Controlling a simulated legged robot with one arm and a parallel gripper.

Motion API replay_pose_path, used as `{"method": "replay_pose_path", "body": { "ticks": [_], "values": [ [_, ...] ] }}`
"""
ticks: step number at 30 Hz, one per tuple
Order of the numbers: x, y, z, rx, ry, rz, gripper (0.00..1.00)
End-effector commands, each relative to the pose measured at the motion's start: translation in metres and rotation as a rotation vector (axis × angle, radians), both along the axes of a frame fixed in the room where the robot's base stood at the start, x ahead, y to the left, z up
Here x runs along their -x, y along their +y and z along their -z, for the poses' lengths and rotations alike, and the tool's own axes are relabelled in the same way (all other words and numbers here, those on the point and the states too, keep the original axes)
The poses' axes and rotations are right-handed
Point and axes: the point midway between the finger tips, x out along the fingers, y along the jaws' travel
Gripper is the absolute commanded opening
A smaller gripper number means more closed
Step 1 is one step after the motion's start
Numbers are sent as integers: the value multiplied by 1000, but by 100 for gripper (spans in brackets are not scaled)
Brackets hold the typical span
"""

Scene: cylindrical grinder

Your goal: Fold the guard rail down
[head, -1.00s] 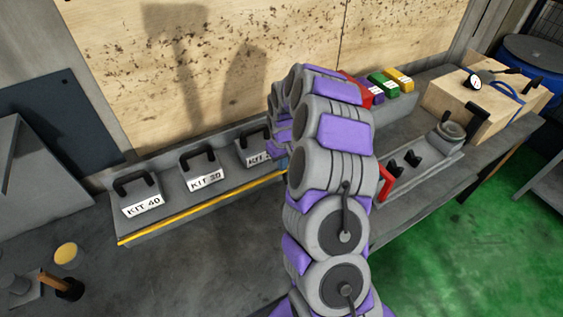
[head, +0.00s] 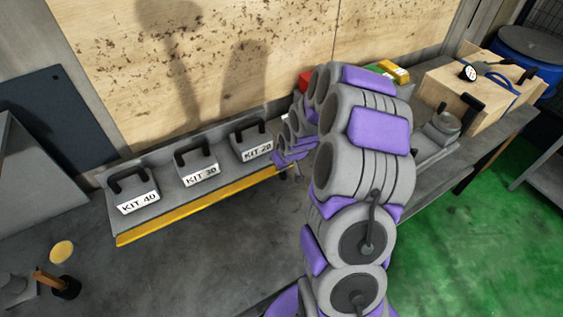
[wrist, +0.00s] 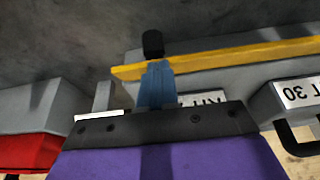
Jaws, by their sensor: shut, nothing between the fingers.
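The guard rail (head: 198,205) is the yellow strip along the front of the kit shelf. In the head view its broad yellow face shows, tilted outward; I cannot tell its exact angle. It also shows in the wrist view (wrist: 235,53), near its right-hand end as seen from the head. My gripper (wrist: 153,45), with blue fingers and a dark tip, is shut and empty. Its fingers cross in front of the rail in that view; I cannot tell whether they touch it. In the head view my arm hides most of the gripper and the rail's right end.
Kit boxes labelled KIT 40 (head: 134,190), KIT 30 (head: 196,167) and KIT 20 (head: 251,143) stand behind the rail. A wooden box (head: 455,92) stands on the bench at right. A red box (wrist: 28,152) is beside the gripper. Open grey floor lies in front of the shelf.

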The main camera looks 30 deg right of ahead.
Motion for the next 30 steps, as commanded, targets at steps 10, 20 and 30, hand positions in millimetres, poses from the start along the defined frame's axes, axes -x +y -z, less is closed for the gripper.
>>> {"method": "replay_pose_path", "body": {
  "ticks": [10, 20, 30],
  "values": [
    [6, 0, 6, -1, 4, -2, 0],
    [6, 0, 7, 0, 3, -1, 0],
    [5, 1, 2, -1, 1, -1, 0]
  ]
}}
